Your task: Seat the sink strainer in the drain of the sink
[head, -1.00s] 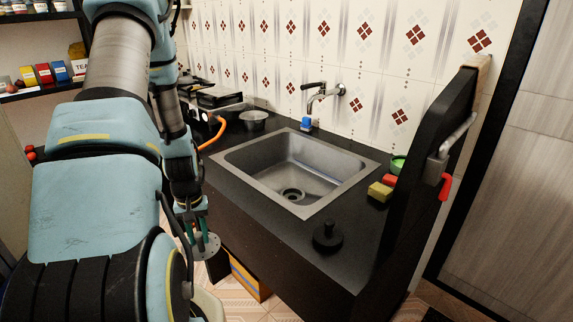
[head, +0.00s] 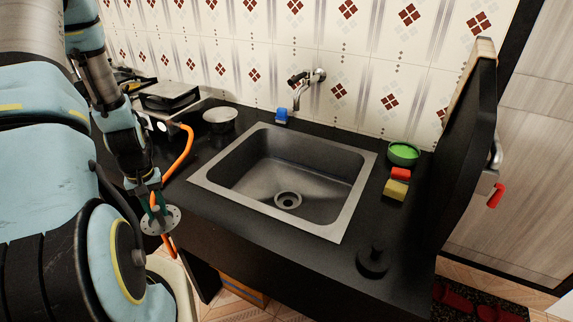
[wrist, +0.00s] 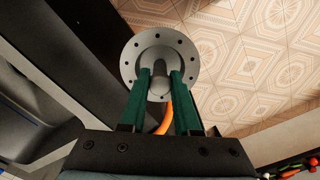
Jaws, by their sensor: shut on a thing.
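The sink strainer (head: 160,221) is a grey metal disc with small holes around its rim. My gripper (head: 154,203) is shut on its central knob and holds it in the air, left of and in front of the counter's front edge. The wrist view shows the strainer (wrist: 187,68) between the green fingertips of my gripper (wrist: 160,80), with the floor below. The sink (head: 235,197) is a square steel basin set in the black counter. Its round drain (head: 288,200) is open, with a dark centre, and lies to the right of my gripper.
A black round knobbed object (head: 373,262) stands at the counter's front right. A yellow sponge (head: 396,190), a red block (head: 401,174) and a green bowl (head: 404,153) lie right of the sink. The faucet (head: 308,78) is behind it. An orange hose (head: 187,152) runs near my gripper.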

